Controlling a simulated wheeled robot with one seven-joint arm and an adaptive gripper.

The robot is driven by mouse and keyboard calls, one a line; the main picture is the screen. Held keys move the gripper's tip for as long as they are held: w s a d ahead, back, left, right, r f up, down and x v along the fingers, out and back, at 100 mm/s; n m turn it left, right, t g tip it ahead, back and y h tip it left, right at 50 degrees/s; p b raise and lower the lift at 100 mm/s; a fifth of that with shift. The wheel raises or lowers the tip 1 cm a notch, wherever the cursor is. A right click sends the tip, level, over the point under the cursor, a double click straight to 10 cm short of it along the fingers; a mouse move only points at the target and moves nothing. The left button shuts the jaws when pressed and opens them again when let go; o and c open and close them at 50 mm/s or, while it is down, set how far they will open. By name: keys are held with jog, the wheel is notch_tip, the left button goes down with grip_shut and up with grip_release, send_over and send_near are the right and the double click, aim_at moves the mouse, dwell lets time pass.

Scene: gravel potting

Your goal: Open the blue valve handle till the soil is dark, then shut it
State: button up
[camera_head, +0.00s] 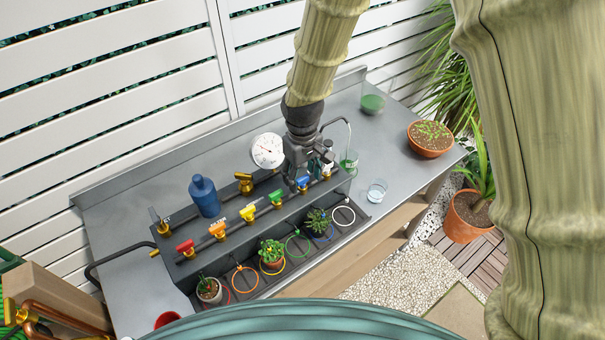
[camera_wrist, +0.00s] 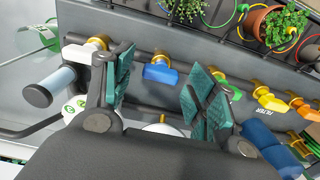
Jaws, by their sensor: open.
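The blue valve handle (camera_head: 303,181) sits on the pipe row in the head view, partly hidden by my gripper (camera_head: 299,172). In the wrist view the blue handle (camera_wrist: 160,74) shows on its brass fitting, lying roughly along the pipe. My gripper (camera_wrist: 158,78) is open, with one teal-padded finger on each side of the handle; I see gaps and no clear contact. A small plant (camera_head: 317,221) stands by the blue ring (camera_head: 323,236) in the trough; it also shows in the wrist view (camera_wrist: 187,9). Its soil is mostly hidden by leaves, so its shade is unclear.
Green (camera_head: 277,198), yellow (camera_head: 249,212), orange (camera_head: 217,230) and red (camera_head: 185,247) handles line the same pipe. A white-handled valve (camera_wrist: 82,53) is close beside one finger. A gauge (camera_head: 267,151), blue bottle (camera_head: 204,196) and glass (camera_head: 376,191) stand nearby.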

aim_at(303, 178)
jog(key=shift+r, duration=0.1)
notch_tip(303, 178, up, 12)
dwell(0.6)
dwell(1.5)
